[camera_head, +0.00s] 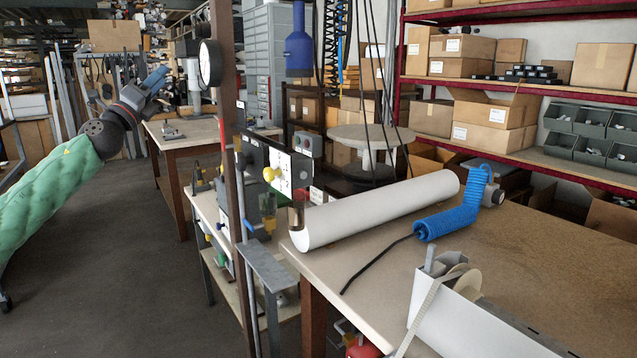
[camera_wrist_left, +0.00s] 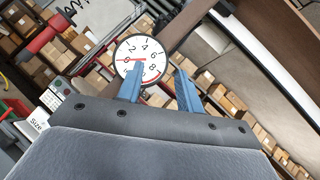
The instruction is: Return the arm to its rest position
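My left arm, in a green sleeve, comes in from the left of the head view and is raised over the floor. Its gripper (camera_head: 153,82) has blue fingers and points up and to the right, left of the brown post. In the left wrist view the two blue fingers (camera_wrist_left: 160,88) stand apart with a gap between them, and nothing is held. A round white dial gauge (camera_wrist_left: 140,60) shows behind the fingertips; it also shows on the post in the head view (camera_head: 209,64). My right gripper is not in view.
A brown post (camera_head: 226,130) stands right of my left gripper. A workbench (camera_head: 520,255) with a white roll (camera_head: 380,212) and a blue coiled hose (camera_head: 455,215) fills the right. A farther table (camera_head: 185,135) stands behind. The floor (camera_head: 110,260) below the left arm is clear.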

